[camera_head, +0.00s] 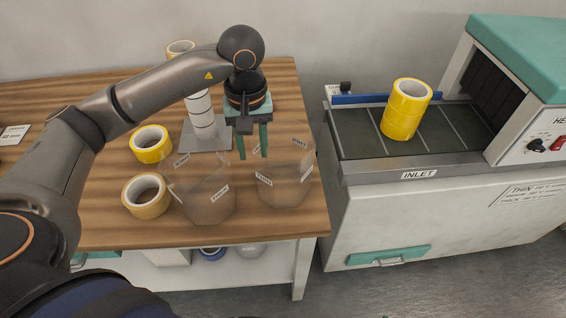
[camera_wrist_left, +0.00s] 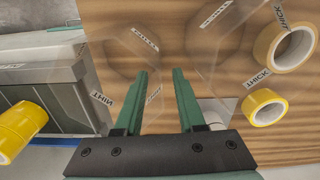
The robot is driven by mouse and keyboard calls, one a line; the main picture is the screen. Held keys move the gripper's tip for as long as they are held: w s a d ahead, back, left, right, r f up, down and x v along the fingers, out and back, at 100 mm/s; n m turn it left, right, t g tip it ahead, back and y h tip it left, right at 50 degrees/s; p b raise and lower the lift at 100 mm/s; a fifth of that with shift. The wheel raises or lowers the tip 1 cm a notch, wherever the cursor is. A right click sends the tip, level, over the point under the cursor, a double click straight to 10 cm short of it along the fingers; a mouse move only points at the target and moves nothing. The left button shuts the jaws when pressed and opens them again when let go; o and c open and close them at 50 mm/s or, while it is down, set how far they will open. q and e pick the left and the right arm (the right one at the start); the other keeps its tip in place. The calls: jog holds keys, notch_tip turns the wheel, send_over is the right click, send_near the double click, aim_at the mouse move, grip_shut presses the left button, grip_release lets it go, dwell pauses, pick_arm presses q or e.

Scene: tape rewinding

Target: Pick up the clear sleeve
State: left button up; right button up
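Two clear sleeves stand on the wooden table in the camera_head view. The left clear sleeve (camera_head: 207,206) carries THICK labels. The right clear sleeve (camera_head: 286,192) has a THIN label and stands near the table's right edge. Both show in the wrist view, the THIN one (camera_wrist_left: 122,72) at left of centre and the THICK one (camera_wrist_left: 205,55) to its right. My left gripper (camera_head: 253,156) points down with its fingers apart and empty, just above and behind the THIN sleeve. In the wrist view its fingers (camera_wrist_left: 163,72) overlap that sleeve's outline; contact cannot be told. My right gripper is not in view.
A yellow roll (camera_head: 152,157) and a tan roll (camera_head: 148,209) lie on the table's left. A white post (camera_head: 203,120) on a grey base stands behind. Yellow rolls (camera_head: 403,118) are stacked on the machine's inlet belt (camera_head: 358,139) at right, across a gap.

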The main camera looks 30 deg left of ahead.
pick_arm(q)
jog(key=f, duration=0.6)
jog(key=shift+w+a+f, duration=0.2)
jog(key=shift+a+f, duration=0.05)
grip_shut()
dwell(0.4)
